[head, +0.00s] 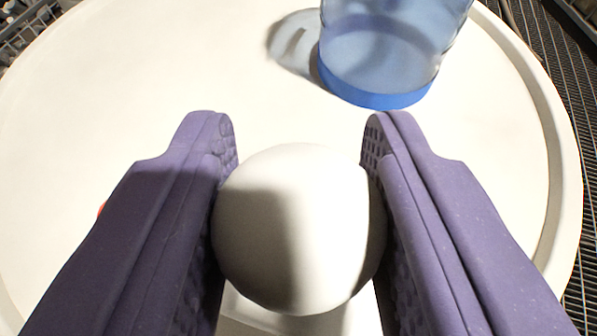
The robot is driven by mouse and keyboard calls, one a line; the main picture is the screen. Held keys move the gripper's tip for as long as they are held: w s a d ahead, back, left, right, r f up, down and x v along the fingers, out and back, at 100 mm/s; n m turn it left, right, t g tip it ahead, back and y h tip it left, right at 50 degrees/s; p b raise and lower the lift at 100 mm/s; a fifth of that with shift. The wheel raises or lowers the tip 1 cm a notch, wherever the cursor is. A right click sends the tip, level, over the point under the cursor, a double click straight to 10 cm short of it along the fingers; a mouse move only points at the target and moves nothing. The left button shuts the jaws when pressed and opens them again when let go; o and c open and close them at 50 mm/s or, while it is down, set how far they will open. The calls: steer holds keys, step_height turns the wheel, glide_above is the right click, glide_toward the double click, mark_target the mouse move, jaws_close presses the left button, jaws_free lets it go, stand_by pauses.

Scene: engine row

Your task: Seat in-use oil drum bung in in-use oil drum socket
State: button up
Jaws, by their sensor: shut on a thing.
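My gripper (300,190) has two purple padded fingers shut on a smooth white rounded thing (300,225). I take it for the oil drum bung, but its shape does not make that certain. It fills the space between the fingers, and both pads touch its sides. Below it is a large round cream-white top (120,110) with a raised rim, perhaps the drum's. I cannot make out a socket; the fingers and the held thing hide part of the surface.
A clear blue container (385,50) with a solid blue band stands at the upper right of the round top. A small orange-red bit (101,211) shows beside the left finger. Dark metal grating (560,90) lies beyond the rim at right. The upper left surface is clear.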

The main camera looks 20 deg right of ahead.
mark_target(297, 313)
steer(key=shift+f+b, duration=1.6)
steer(key=shift+f, duration=0.6)
steer(key=o, duration=1.2)
steer(key=shift+c, duration=0.2)
steer(key=p+v, duration=0.2)
steer(key=v, duration=0.5)
steer(key=shift+r, duration=0.15)
steer(key=shift+s+a, duration=0.15)
steer(key=shift+s, duration=0.2)
steer(key=shift+w+r, duration=0.1)
